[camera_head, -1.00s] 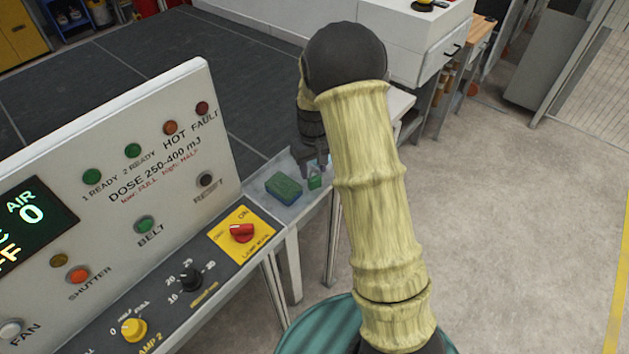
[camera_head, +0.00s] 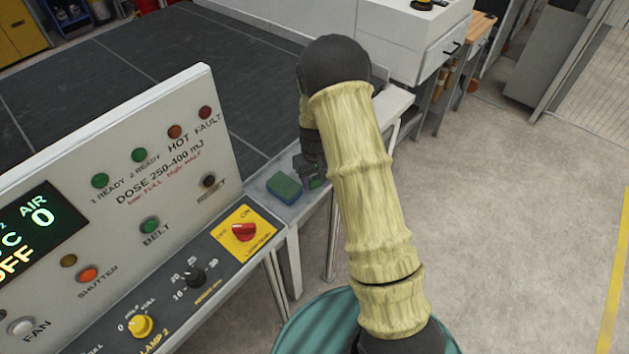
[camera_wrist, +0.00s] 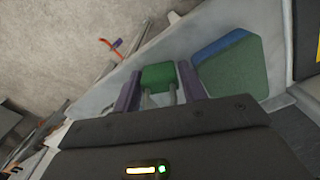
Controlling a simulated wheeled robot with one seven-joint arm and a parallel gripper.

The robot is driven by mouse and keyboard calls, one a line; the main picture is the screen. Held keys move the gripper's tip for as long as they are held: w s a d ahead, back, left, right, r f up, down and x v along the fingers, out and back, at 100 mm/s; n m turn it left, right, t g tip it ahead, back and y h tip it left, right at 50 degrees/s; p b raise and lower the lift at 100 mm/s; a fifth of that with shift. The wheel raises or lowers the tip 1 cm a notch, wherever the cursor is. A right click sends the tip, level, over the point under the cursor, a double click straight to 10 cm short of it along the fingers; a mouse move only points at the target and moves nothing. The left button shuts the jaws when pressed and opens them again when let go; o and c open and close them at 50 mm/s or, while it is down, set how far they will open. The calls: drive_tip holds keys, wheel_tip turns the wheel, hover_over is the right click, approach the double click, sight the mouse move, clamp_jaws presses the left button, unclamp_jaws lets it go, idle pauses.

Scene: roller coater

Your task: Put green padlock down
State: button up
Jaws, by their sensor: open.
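The green padlock (camera_head: 316,183) is at the right end of the light grey ledge beyond the control panel. In the wrist view its green body (camera_wrist: 158,77) lies between the two purple fingers, its grey shackle pointing back toward my palm. My gripper (camera_wrist: 159,70) is open around it, with a narrow gap seen at the right finger; contact on the left side is unclear. In the head view my gripper (camera_head: 311,174) is low over the ledge and partly hides the padlock. Whether the padlock rests fully on the surface is hard to tell.
A blue and green sponge-like block (camera_head: 285,188) lies on the ledge just left of the padlock; it also shows in the wrist view (camera_wrist: 229,65). The control panel (camera_head: 140,180) stands to the left. A teal drum (camera_head: 318,328) is below my arm. Open floor lies right.

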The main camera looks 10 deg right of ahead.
drive_tip(key=c, duration=0.8)
drive_tip(key=shift+o, duration=0.2)
wheel_tip(320, 180, up, 10)
drive_tip(key=b, duration=0.3)
